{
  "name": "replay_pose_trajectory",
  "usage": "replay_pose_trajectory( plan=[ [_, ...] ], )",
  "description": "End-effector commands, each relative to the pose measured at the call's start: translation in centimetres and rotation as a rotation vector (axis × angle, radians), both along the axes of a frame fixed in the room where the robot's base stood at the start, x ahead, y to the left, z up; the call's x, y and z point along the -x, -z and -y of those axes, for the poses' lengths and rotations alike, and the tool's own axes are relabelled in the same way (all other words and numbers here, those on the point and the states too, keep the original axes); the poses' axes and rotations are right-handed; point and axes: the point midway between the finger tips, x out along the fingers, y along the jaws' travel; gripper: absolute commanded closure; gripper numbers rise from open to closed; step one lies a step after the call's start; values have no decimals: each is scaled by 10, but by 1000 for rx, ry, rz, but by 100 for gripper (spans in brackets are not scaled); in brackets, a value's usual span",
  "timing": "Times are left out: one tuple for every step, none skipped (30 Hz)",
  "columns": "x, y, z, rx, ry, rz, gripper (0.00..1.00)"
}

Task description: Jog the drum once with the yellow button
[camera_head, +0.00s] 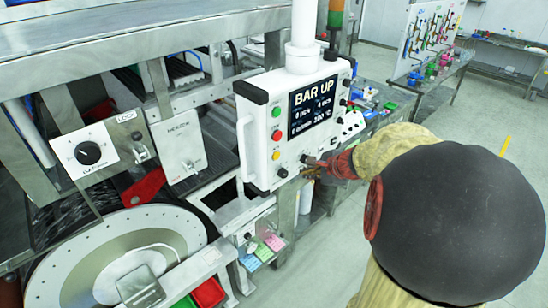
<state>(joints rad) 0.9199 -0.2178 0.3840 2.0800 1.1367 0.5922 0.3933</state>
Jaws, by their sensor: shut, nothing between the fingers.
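The yellow button (276,155) sits on the white control panel (263,92), below a green button (276,111) and a red button (276,135). The panel screen reads "BAR UP" above smaller lines of text. My gripper (306,167) is small in the picture, at the panel's lower edge, to the right of and slightly below the yellow button. Its fingers look closed and empty. It does not appear to cover the yellow button; contact with the panel cannot be told. A large round pale disc (85,257), perhaps the drum, shows at the lower left.
A lock box with a black knob (89,153) and a grey switch box (178,147) are left of the panel. A bench (440,80) stands behind. Open floor is at right.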

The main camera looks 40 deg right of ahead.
Motion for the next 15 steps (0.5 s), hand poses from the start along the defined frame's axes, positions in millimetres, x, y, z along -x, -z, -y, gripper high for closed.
replay_pose_trajectory(
  plan=[
    [0,0,0,-1,-1,1,100],
    [0,0,0,0,-2,0,100],
    [0,0,-1,0,-2,0,100],
    [0,0,-1,0,-2,0,100],
    [0,0,-1,0,-2,0,100],
    [0,0,-1,0,-2,0,100],
    [0,0,-1,1,-3,-1,100],
    [0,0,-1,1,-3,-1,100],
    [-1,0,-1,1,-3,-1,100],
    [-2,0,-1,0,-4,-1,100],
    [-4,-1,-1,1,-5,-1,100],
    [-7,-1,-2,0,-5,0,100],
    [-9,-1,-2,1,-6,-1,100],
    [-12,-1,-3,0,-7,-1,100],
    [-16,-1,-3,0,-7,-1,100]
  ],
)
